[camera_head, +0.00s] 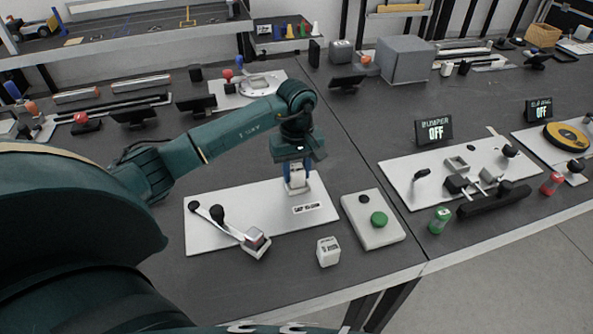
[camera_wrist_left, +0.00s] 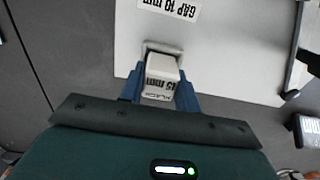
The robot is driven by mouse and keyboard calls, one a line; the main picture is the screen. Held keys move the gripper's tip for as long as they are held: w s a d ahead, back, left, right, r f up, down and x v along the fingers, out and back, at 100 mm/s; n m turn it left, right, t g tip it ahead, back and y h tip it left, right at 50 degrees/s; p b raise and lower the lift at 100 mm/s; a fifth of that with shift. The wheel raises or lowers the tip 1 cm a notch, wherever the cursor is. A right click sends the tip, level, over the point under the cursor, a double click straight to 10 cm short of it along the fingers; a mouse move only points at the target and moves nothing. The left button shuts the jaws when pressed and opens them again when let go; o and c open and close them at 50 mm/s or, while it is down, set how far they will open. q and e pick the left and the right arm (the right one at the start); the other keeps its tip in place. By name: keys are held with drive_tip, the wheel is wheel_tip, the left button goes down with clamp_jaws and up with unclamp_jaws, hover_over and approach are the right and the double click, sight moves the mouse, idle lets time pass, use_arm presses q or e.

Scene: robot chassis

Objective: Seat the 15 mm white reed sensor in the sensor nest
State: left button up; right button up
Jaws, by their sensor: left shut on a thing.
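My left gripper (camera_head: 297,184) reaches down over the far right part of a white board (camera_head: 262,222). Its blue fingers are shut on the white reed sensor (camera_wrist_left: 160,72), a small block whose printed label reads "15 mm". The sensor nest (camera_wrist_left: 163,46) is a pale square-edged holder on the board, directly at the sensor's far end in the left wrist view. The sensor overlaps the nest there; I cannot tell whether it is fully down in it. A board label (camera_wrist_left: 172,8) reads "GAP 10 mm". My right gripper is not in view.
Another white block (camera_head: 328,252) stands on the dark table in front of the board. A lever arm with a clear-topped block (camera_head: 256,242) lies on the board's near side. A box with a green button (camera_head: 378,219) stands to the right. Displays reading OFF (camera_head: 435,131) stand farther right.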

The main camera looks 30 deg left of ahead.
use_arm(q)
drive_tip(key=shift+f, duration=0.35)
drive_tip(key=shift+f, duration=0.1)
drive_tip(key=shift+f, duration=0.15)
drive_tip(key=o, duration=0.7)
drive_tip(key=shift+c, duration=0.2)
drive_tip(key=o, duration=0.3)
